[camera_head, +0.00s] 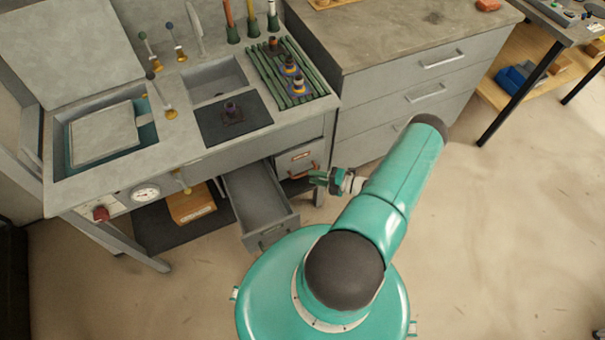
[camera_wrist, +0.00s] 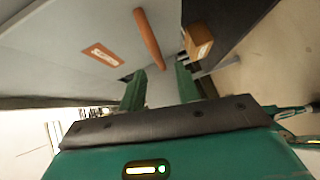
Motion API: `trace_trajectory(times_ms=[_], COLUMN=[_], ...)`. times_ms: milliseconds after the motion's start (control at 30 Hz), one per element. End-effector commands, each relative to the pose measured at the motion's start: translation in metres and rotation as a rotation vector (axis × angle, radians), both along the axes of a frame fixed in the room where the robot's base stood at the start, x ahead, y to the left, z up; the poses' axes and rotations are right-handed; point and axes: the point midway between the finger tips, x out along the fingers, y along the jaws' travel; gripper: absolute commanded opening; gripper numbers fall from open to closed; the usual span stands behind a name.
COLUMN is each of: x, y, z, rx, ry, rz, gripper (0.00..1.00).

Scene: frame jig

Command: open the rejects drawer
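A closed grey drawer front (camera_head: 288,164) with a copper-orange handle (camera_head: 303,172) and a small orange label (camera_head: 300,156) sits under the right end of the bench. The label's words are too small to read. In the wrist view the handle (camera_wrist: 149,38) is a bar standing out from the grey front, beside the label (camera_wrist: 102,54). My gripper (camera_head: 315,178) is just right of the handle. In the wrist view my gripper (camera_wrist: 158,80) has its two green fingers apart, with the handle's near end by the gap. I see nothing held.
A neighbouring grey drawer (camera_head: 257,197) stands pulled out and looks empty, left of my gripper. A grey cabinet (camera_head: 385,110) with several drawers stands to the right. A cardboard box (camera_head: 192,205) lies under the bench. The floor (camera_head: 500,220) at right is clear.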

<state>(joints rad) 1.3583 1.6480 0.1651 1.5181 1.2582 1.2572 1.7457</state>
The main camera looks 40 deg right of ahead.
Motion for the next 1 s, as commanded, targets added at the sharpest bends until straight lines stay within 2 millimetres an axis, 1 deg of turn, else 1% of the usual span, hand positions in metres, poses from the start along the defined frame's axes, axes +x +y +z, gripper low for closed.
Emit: trace_trajectory(times_ms=[33,100,200,300,433,633,667,800,833,1000], x=[0.009,0.021,0.034,0.044,0.049,0.049,0.049,0.049,0.049,0.049], y=[0.005,0.012,0.018,0.022,0.024,0.024,0.024,0.024,0.024,0.024], z=[-0.002,-0.004,-0.006,-0.007,-0.008,-0.008,-0.008,-0.008,-0.008,-0.008], rx=[0.0,0.001,0.0,-0.001,-0.001,-0.001,-0.001,-0.001,-0.001,-0.001], ry=[0.0,-0.001,-0.001,0.0,0.001,0.001,0.001,0.001,0.001,0.0], rz=[0.002,0.003,0.003,0.003,0.002,0.002,0.002,0.002,0.002,0.002], gripper=[0.33,0.33,0.33,0.33,0.33,0.33,0.31,0.03,0.0,0.0])
